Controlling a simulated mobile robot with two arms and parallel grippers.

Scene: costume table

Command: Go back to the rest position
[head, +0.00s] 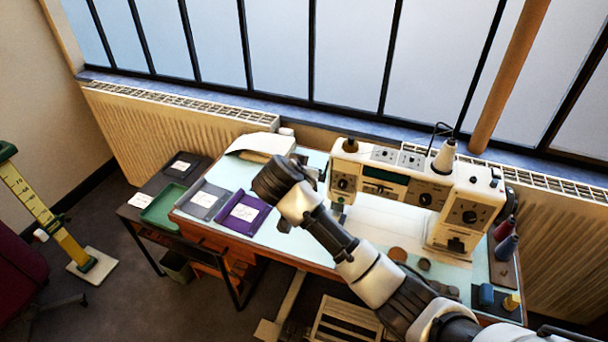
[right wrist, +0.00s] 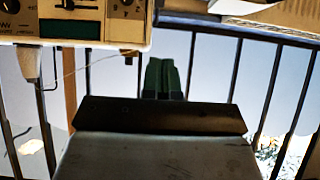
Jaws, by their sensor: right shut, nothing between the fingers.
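My right arm (head: 365,270) comes in from the lower right of the head view and reaches up and left over the work table (head: 278,245). Its wrist end (head: 275,181) is above the table, left of the sewing machine (head: 395,187). The fingers of my right gripper (right wrist: 162,62) show in the right wrist view as two dark green fingers side by side, shut and empty. In the head view I cannot make them out clearly. The sewing machine also shows at the upper left of the right wrist view (right wrist: 85,30), which looks upside down. My left gripper is in neither view.
A purple tray (head: 229,223) and a grey tray (head: 198,212) lie on the table's left part. A green tray (head: 150,220) is on a dark side table. Thread spools (head: 505,248) stand at the right. Radiators and a barred window line the back. Floor at left is partly free.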

